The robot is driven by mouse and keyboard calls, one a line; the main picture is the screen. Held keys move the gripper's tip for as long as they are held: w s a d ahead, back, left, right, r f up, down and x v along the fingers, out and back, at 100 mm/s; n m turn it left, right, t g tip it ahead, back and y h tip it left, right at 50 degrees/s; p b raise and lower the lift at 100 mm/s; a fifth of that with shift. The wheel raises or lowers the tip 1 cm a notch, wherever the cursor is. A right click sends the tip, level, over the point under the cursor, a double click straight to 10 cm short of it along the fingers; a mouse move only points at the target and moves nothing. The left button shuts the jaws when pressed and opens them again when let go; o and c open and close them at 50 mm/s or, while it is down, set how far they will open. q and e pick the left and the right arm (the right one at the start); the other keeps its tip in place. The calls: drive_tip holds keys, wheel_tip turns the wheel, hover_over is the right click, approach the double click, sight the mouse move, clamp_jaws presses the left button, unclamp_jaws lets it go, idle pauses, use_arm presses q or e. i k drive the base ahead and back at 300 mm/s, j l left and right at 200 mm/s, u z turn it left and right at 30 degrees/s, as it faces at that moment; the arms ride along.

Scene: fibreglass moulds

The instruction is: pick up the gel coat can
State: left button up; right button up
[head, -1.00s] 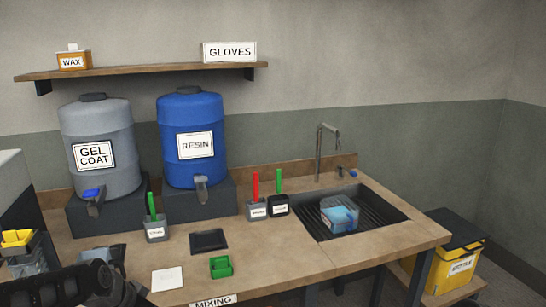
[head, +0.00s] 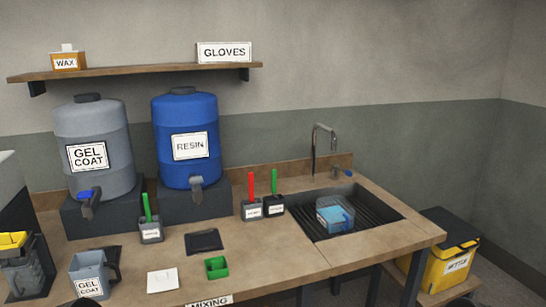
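A grey gel coat can (head: 86,265) with a handle on its right side and a white GEL COAT label stands upright on the bench at the lower left. A large grey drum (head: 97,126) with the same words and a blue-handled tap stands on a dark block behind it. A small dark rounded piece, perhaps of my own arm, shows at the bottom edge in front of the can. Neither gripper can be made out in the head view.
A yellow-topped container (head: 14,243) stands left of the can. A blue resin drum (head: 189,147) stands behind. The sink (head: 375,205) is at the right.

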sight(90, 275)
drive_tip(key=j+u, duration=0.1)
drive_tip(key=u, duration=0.65)
drive_tip(key=i+j+u, duration=0.1)
drive_tip(key=u, duration=0.3)
